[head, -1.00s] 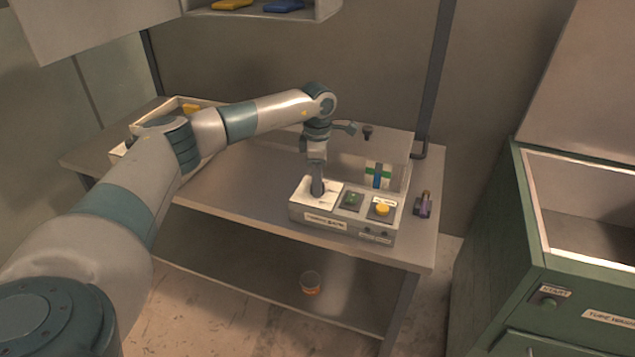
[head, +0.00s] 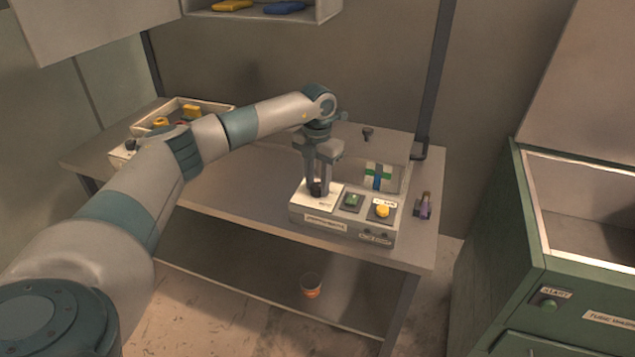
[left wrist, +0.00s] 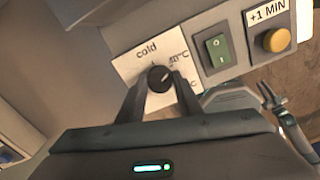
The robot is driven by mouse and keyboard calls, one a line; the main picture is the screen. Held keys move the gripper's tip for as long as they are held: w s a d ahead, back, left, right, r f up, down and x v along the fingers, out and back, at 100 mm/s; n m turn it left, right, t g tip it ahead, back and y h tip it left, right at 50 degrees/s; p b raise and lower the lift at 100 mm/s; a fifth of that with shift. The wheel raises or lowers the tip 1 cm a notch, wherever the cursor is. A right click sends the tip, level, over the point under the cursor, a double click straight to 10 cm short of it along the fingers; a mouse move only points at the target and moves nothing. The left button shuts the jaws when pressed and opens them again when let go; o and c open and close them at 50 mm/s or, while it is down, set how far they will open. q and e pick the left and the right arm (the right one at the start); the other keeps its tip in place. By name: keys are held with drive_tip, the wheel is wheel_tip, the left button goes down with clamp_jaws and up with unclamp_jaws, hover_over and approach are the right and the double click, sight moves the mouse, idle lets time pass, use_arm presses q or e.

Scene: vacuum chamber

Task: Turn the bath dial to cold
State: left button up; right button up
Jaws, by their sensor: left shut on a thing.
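The bath dial (left wrist: 160,77) is a small black round knob on a white plate (left wrist: 127,70) in the left wrist view. The plate reads "cold" at the upper left and "40°C" to the right of it. A light mark on the knob is too small to read surely. In the head view the dial sits at the left end of the grey bath control box (head: 326,223). My left gripper (head: 318,190) points down at it. In the left wrist view the fingers (left wrist: 160,84) are shut on the knob, one on each side.
A green rocker switch (head: 352,201) and a yellow button (head: 382,211) sit right of the dial. A tray (head: 212,107) lies at the table's back left. A green cabinet (head: 530,250) stands at the right.

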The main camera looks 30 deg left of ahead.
use_arm(q)
drive_tip(key=shift+r+n, duration=0.1)
drive_tip(key=shift+n, duration=1.8)
drive_tip(key=n+p, duration=0.1)
drive_tip(key=n, duration=0.2)
drive_tip(key=shift+n, duration=0.3)
drive_tip(key=n, duration=0.3)
drive_tip(key=shift+n+p, duration=0.4)
drive_tip(key=shift+n, duration=0.7)
use_arm(e)
drive_tip(key=s+d+f+g, duration=0.2)
drive_tip(key=s, duration=0.4)
drive_tip(key=shift+d+f+h, duration=0.2)
drive_tip(key=shift+f+h, duration=0.1)
drive_tip(key=shift+f, duration=0.05)
drive_tip(key=shift+s, duration=0.15)
use_arm(q)
drive_tip(key=o, duration=1.1)
drive_tip(key=shift+c, duration=0.2)
